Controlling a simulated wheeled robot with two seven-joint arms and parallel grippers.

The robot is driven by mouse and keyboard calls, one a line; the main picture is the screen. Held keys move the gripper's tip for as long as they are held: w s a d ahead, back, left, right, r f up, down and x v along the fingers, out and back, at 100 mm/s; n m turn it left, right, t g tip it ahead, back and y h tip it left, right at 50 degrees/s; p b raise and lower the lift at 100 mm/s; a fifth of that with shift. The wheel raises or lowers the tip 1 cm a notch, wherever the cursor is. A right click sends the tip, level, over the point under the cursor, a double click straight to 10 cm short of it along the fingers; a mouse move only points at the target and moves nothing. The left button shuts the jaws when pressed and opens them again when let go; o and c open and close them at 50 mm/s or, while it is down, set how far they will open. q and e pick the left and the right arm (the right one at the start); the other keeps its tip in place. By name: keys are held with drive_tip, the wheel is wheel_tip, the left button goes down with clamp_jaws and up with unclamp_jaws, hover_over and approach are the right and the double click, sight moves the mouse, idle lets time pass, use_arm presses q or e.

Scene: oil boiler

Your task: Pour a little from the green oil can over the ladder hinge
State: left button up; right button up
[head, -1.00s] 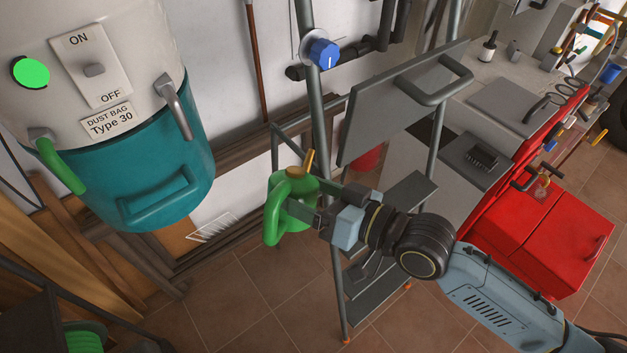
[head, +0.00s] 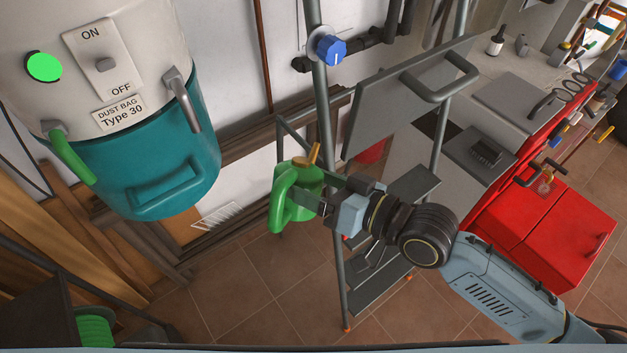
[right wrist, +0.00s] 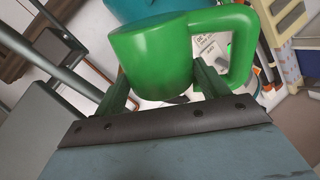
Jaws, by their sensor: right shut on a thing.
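The green oil can (head: 291,201) with a yellow-brown spout is held in front of the step ladder (head: 327,133), roughly upright. My right gripper (head: 318,197) is shut on it from the right. In the right wrist view the can (right wrist: 155,60) sits between the two fingers (right wrist: 163,88), with its handle to the right. The spout tip points up toward the ladder's left rail. I cannot clearly make out the ladder hinge. My left gripper is out of view.
A teal and white dust collector (head: 150,165) stands at the left. A grey panel with a handle (head: 400,105) hangs by the ladder. A blue knob (head: 331,48) is above. Red cabinets (head: 545,230) stand at the right. Tiled floor (head: 240,285) is open below the can.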

drive_tip(key=shift+r+p, duration=0.25)
drive_tip(key=shift+p, duration=0.1)
drive_tip(key=shift+w+r+m+p, duration=0.1)
drive_tip(key=shift+r+m+p, duration=0.1)
drive_tip(key=shift+m+p, duration=0.15)
drive_tip(key=shift+r+p, duration=0.15)
drive_tip(key=shift+p, duration=0.15)
idle(0.6)
drive_tip(key=shift+w+r+m+g+p, duration=0.1)
drive_tip(key=shift+r+m+g+p, duration=0.15)
drive_tip(key=shift+p, duration=0.2)
drive_tip(key=shift+w+d+r+m+p, duration=0.15)
drive_tip(key=shift+r+m+p, duration=0.2)
drive_tip(key=shift+p, duration=0.25)
idle(1.3)
